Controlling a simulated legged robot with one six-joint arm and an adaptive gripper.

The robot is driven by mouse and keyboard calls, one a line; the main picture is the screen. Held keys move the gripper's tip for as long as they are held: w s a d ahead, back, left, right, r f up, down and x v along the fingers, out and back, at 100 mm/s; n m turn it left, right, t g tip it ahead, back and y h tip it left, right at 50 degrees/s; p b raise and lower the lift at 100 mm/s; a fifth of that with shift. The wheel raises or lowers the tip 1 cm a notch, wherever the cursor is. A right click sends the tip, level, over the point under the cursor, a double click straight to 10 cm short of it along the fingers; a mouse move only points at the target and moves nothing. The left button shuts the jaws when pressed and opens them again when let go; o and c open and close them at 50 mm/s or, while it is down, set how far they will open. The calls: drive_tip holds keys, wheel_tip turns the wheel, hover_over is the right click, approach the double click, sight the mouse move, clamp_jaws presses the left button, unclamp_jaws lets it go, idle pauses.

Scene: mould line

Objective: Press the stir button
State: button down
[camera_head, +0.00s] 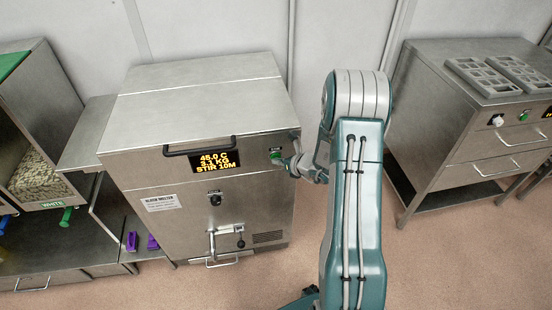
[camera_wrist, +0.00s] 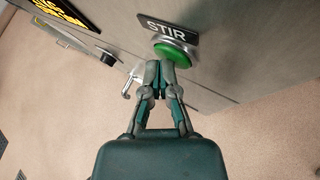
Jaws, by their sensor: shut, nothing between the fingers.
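The stir button is a green round button in a metal ring (camera_wrist: 175,55), under a dark STIR label (camera_wrist: 168,30) in the wrist view. In the head view the green button (camera_head: 275,154) sits on the melter's front, right of the display. My gripper (camera_wrist: 159,68) is shut and empty, its fingertips at the button's lower left edge in the picture. I cannot tell whether they touch it. In the head view my gripper (camera_head: 287,162) is close beside the button. The melter's display (camera_head: 215,162) reads 45.0 C, 3.1 KG, STIR 10M in yellow.
The steel melter (camera_head: 135,165) has a lid handle (camera_head: 185,151), a black knob (camera_head: 215,198) and a tap with lever (camera_head: 228,232). A cabinet with grey moulds (camera_head: 483,77) stands at right. A bin marked WHITE (camera_head: 54,203) is at left.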

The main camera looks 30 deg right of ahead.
drive_tip(key=shift+s, duration=0.1)
idle(0.3)
drive_tip(key=shift+s+a, duration=0.25)
drive_tip(key=shift+s, duration=0.45)
drive_tip(key=s, duration=0.2)
drive_tip(key=s+a, duration=0.1)
drive_tip(key=s, duration=0.1)
drive_tip(key=shift+s+a, duration=0.2)
drive_tip(key=shift+s, duration=0.2)
idle(0.5)
